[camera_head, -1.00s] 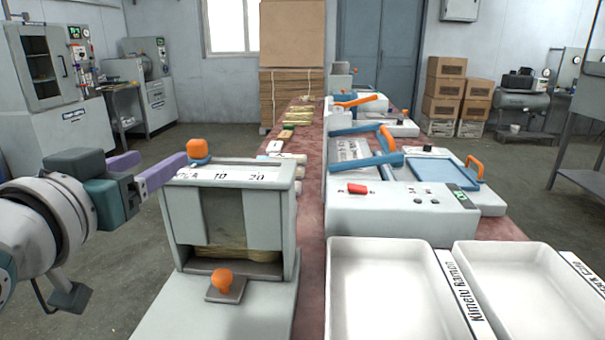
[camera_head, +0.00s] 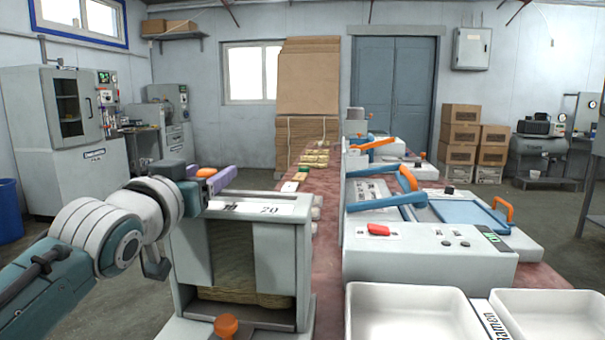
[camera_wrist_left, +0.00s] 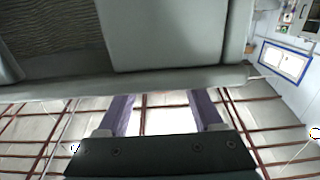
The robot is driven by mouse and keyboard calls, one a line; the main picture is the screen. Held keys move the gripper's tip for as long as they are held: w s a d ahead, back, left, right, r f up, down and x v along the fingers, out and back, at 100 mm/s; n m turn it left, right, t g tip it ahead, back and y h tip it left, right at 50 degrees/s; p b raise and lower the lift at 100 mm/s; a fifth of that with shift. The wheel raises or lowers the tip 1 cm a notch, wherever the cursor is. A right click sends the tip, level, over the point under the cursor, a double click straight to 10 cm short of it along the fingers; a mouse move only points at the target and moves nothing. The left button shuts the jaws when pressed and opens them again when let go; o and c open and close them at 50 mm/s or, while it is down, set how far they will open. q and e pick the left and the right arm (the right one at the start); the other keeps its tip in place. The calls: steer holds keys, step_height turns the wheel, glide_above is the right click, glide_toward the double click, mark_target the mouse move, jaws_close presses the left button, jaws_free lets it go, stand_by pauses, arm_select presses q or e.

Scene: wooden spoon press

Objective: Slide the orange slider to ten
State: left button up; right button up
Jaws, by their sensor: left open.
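The orange slider (camera_head: 207,172) sits toward the left end of the white number scale (camera_head: 285,208) on top of the grey press box (camera_head: 282,255). The number 20 is readable to its right; the rest of the scale is partly covered by my gripper. My left gripper (camera_head: 211,176) is open, its purple fingers at the slider, which shows between them. I cannot tell whether they touch it. In the left wrist view my two purple fingers (camera_wrist_left: 160,100) are spread apart below the box's grey edge, and the slider is not visible. My right gripper is not in view.
An orange knob (camera_head: 226,326) stands at the front foot of the press box. To the right are a grey machine with a red switch (camera_head: 378,230), blue levers (camera_head: 388,202) and white trays (camera_head: 405,300). A reddish table (camera_head: 328,262) runs between.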

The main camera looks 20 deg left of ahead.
arm_select(q)
steer(key=shift+w, duration=0.1)
jaws_close()
stand_by(0.5)
stand_by(0.9)
